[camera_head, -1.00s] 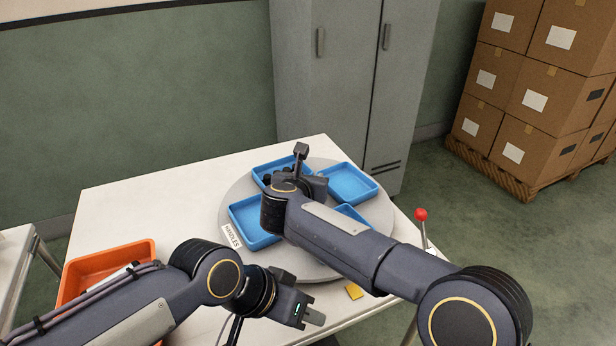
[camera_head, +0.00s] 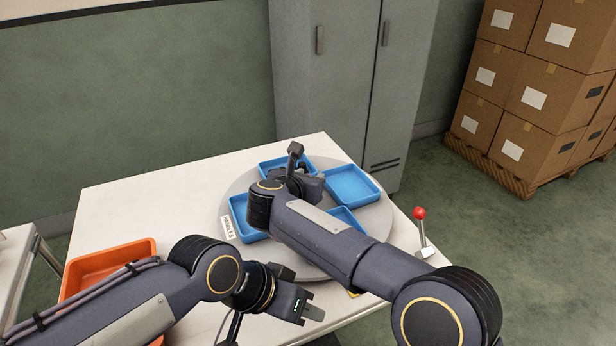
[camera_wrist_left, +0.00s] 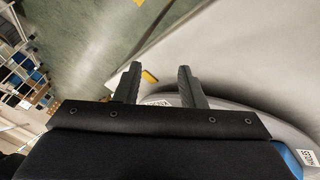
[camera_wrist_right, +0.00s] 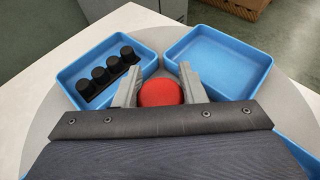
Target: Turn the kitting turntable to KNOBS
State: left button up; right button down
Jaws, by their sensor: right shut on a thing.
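The grey round turntable (camera_head: 233,190) stands on the white table and carries blue trays. A HANDLES label (camera_head: 228,228) sits at its left rim. A back tray (camera_wrist_right: 72,74) holds several black knobs; the blue tray beside it (camera_wrist_right: 220,60) is empty. My right gripper (camera_wrist_right: 158,80) is shut on the red knob (camera_wrist_right: 160,93) between these trays. My left gripper (camera_head: 318,313) is open and empty near the table's front edge; its parted fingers show in the left wrist view (camera_wrist_left: 159,78). A label at the near rim (camera_wrist_left: 158,103) is partly hidden by a left finger.
An orange bin (camera_head: 100,265) is on the table at the left. A yellow marker (camera_wrist_left: 149,77) lies on the table near its front edge. A red-ball lever (camera_head: 420,214) stands at the right. A grey cabinet (camera_head: 325,90) is behind the table. The table's back left is clear.

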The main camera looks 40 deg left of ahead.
jog(key=c, duration=0.9)
grip_release()
pick_arm(q)
jog(key=shift+f+b, duration=0.3)
pick_arm(e)
jog(key=v, duration=0.7)
jog(key=shift+s+d+r, duration=0.15)
jog(key=shift+s+r, duration=0.05)
jog(key=shift+s, duration=0.15)
